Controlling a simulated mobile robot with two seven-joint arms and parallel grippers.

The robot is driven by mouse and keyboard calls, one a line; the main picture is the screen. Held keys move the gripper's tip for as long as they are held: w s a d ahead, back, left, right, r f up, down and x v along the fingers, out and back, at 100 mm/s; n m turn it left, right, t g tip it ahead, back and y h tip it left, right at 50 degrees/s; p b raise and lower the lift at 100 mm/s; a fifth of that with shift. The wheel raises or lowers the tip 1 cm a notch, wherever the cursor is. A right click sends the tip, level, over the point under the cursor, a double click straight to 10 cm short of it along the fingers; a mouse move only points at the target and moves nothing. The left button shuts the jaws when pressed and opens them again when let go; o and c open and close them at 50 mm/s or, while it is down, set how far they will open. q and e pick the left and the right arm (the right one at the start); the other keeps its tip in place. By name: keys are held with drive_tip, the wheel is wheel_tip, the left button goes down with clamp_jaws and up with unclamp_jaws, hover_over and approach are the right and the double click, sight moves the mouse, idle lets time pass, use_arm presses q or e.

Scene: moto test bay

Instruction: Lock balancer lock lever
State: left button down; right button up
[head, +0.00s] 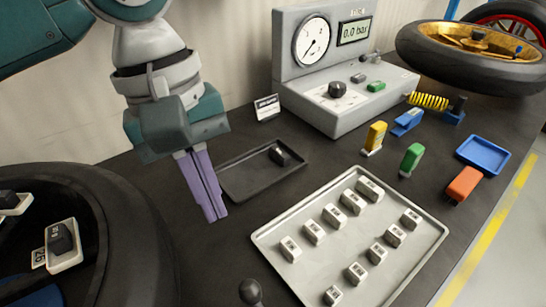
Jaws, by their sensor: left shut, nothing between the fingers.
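No lever is clearly labelled as the balancer lock lever. A black ball knob (250,291) stands at the bottom edge, its lower part cut off. A large round dark tyre-like rim (120,235) fills the lower left; inside it a black block on a white labelled plate (64,246) shows, and another similar one (12,202) lies further left. I cannot tell which of these is the lever. My left gripper (215,214), with purple fingers, is shut and empty, pointing down between the rim and the black tray, above and left of the ball knob. My right gripper is not in view.
A black tray (232,190) holds a small dark block. A grey tray (266,240) holds several small pale blocks. A grey gauge unit (345,115) reads 0.0 bar. Coloured parts, a blue tray (484,156) and a gold-rimmed wheel (425,52) are to the right.

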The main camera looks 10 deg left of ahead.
use_arm(q)
drive_tip(key=f+b, duration=0.1)
drive_tip(key=f, duration=0.2)
drive_tip(key=d+f+b, duration=0.1)
drive_tip(key=f, duration=0.6)
drive_tip(key=shift+s+d+f+b, duration=0.25)
drive_tip(key=shift+s+d+b, duration=0.05)
drive_tip(key=shift+d+b, duration=0.1)
drive_tip(key=shift+s+d+r+p, duration=0.5)
drive_tip(key=shift+s+r+p, duration=0.05)
drive_tip(key=shift+s+r, duration=0.15)
drive_tip(key=shift+s+d+r+p, duration=0.5)
drive_tip(key=shift+s+r+p, duration=0.05)
drive_tip(key=shift+s, duration=0.1)
